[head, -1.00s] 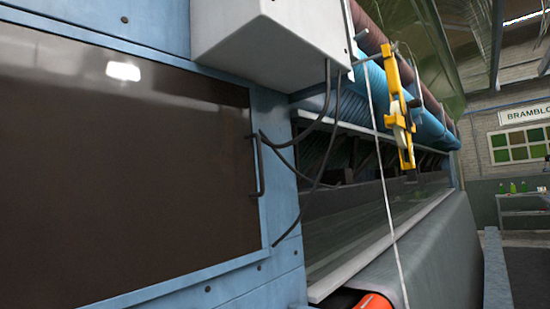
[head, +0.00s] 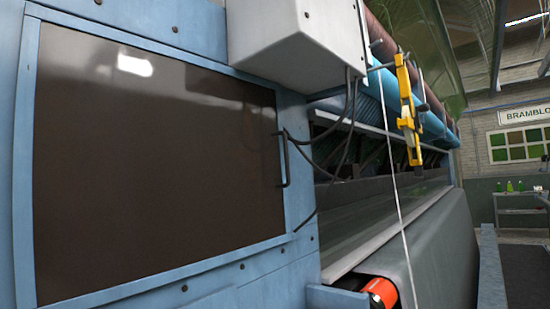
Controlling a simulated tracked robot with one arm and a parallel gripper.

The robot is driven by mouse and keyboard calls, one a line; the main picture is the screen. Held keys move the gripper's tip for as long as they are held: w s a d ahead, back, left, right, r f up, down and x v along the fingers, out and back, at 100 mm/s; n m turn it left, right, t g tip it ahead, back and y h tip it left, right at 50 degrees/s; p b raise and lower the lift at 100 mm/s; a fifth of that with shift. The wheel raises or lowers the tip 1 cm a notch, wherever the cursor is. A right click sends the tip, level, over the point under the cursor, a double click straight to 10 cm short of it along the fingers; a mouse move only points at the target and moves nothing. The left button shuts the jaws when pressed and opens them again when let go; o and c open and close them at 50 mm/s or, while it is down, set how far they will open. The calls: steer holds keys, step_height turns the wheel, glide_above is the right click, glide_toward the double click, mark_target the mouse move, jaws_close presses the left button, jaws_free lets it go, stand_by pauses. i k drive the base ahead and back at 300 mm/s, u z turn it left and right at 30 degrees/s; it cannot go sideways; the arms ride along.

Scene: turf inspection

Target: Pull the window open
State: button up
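The window (head: 150,150) is a large, dark, glossy panel set in a blue metal frame at the left of the head view. It looks shut, flush in its frame, with a bright reflection near its top. A slim black upright handle (head: 285,165) stands at its right edge. Black cables hang close to the handle and partly cross the area beside it. My gripper does not show in this view, so its distance from the handle cannot be told. Nothing is seen touching the window or the handle.
A grey box (head: 290,45) juts out above the window's upper right corner, with black cables (head: 347,130) drooping from it. A yellow tool (head: 406,95) hangs by the blue rolls. A wide grey belt (head: 440,245) and an orange roller end (head: 381,291) lie lower right.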

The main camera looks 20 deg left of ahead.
mark_target(146, 164)
steer(key=i, duration=0.9)
steer(key=z, duration=0.05)
